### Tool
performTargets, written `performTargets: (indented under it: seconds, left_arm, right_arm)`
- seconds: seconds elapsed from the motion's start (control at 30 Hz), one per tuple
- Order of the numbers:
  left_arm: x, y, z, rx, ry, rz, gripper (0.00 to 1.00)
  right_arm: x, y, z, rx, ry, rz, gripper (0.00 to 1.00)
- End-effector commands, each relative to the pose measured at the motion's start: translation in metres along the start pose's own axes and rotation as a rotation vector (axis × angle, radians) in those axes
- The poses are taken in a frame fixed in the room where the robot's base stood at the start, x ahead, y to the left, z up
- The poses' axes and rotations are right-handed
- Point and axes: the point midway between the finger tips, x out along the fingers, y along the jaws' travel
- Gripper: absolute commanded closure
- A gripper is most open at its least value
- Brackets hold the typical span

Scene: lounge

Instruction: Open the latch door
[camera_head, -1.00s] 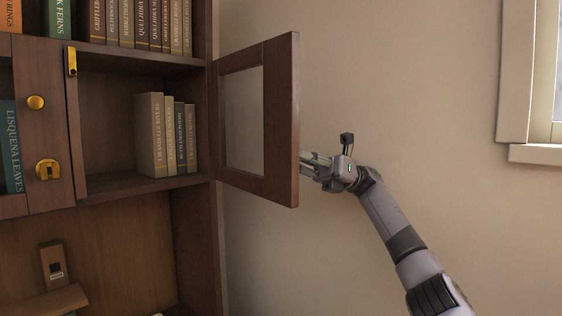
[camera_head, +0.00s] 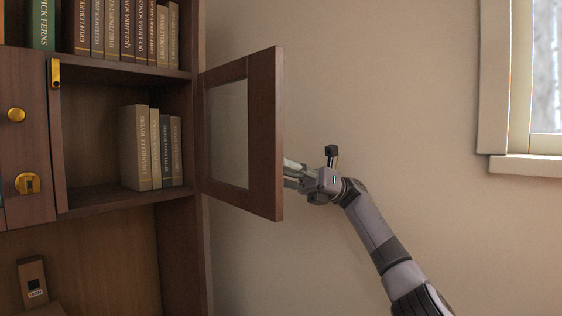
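The latch door (camera_head: 264,140) is a brown wooden frame with a glass pane. It is hinged on the right side of the cabinet compartment and stands swung wide open, out from the cabinet. My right gripper (camera_head: 292,174) is at the free edge of the door, on its right side. The fingertips are partly hidden behind the door frame, so I cannot tell whether they are open or shut or touch the door. A brass latch piece (camera_head: 55,72) is on the compartment's left post. My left gripper is not in view.
The open compartment holds several books (camera_head: 135,148); more books (camera_head: 125,30) stand on the shelf above. A closed door with a brass knob (camera_head: 16,115) and brass lock (camera_head: 27,183) is at left. A window (camera_head: 525,165) is at right. The wall between is bare.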

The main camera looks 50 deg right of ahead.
Motion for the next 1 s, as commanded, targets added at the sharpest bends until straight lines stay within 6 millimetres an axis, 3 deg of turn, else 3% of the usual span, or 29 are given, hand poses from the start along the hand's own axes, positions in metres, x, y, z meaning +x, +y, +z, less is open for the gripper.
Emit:
performTargets:
  seconds: [0.17,0.7,1.0]
  left_arm:
    - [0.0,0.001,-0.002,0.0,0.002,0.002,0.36]
    - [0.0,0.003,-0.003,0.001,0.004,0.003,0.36]
    - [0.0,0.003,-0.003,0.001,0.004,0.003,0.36]
  right_arm:
    - [0.004,0.004,0.009,-0.004,-0.002,0.004,0.61]
    - [0.027,0.024,0.066,-0.003,-0.003,0.004,0.61]
    - [0.035,0.03,0.085,-0.001,-0.001,0.002,0.61]
